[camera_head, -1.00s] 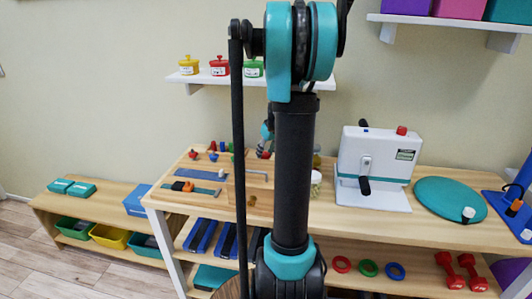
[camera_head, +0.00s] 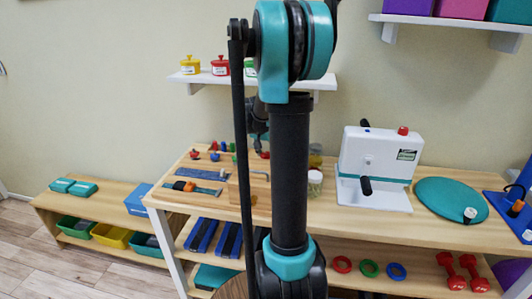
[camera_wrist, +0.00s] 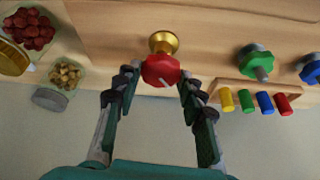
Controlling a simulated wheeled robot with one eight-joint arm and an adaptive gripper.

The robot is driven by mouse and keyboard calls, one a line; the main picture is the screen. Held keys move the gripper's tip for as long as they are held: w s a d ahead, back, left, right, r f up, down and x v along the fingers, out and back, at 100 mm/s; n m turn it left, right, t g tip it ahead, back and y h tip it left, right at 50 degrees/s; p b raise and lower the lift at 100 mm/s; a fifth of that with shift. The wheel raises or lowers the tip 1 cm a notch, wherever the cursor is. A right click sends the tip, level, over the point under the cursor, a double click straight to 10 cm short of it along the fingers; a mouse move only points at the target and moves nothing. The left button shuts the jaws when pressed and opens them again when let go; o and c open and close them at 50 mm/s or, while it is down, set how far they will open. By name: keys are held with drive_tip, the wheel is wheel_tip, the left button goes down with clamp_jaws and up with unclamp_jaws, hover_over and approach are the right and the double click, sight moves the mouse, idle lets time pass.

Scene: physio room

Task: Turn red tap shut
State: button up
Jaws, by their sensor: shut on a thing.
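The red tap (camera_wrist: 161,71) is a red faceted knob on a brass base (camera_wrist: 163,42), fixed to a wooden board in the upper middle of the wrist view. A light mark shows on the knob's face. My gripper (camera_wrist: 158,80) has one finger on each side of the knob and is shut on it. In the head view my dark arm crosses the bench, and the wrist (camera_head: 258,118) shows partly behind it. The fingers and the red tap are hard to make out there.
Green (camera_wrist: 257,62) and blue (camera_wrist: 309,68) taps stand to the right in the wrist view, with a rack of coloured pegs (camera_wrist: 262,101) nearby. A white crank box (camera_head: 376,165) stands on the bench.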

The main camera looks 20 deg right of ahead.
drive_tip(key=m+g, duration=0.1)
drive_tip(key=m, duration=0.2)
drive_tip(key=m+g+h, duration=0.1)
drive_tip(key=m, duration=0.3)
drive_tip(key=shift+w+a+g, duration=0.15)
drive_tip(key=shift+w+g, duration=0.05)
drive_tip(key=shift+g, duration=0.1)
drive_tip(key=m+g, duration=0.1)
drive_tip(key=m, duration=0.3)
drive_tip(key=shift+w, duration=0.1)
drive_tip(key=shift+m+g, duration=1)
drive_tip(key=shift+m, duration=1.1)
drive_tip(key=o, duration=1.2)
drive_tip(key=shift+c, duration=0.2)
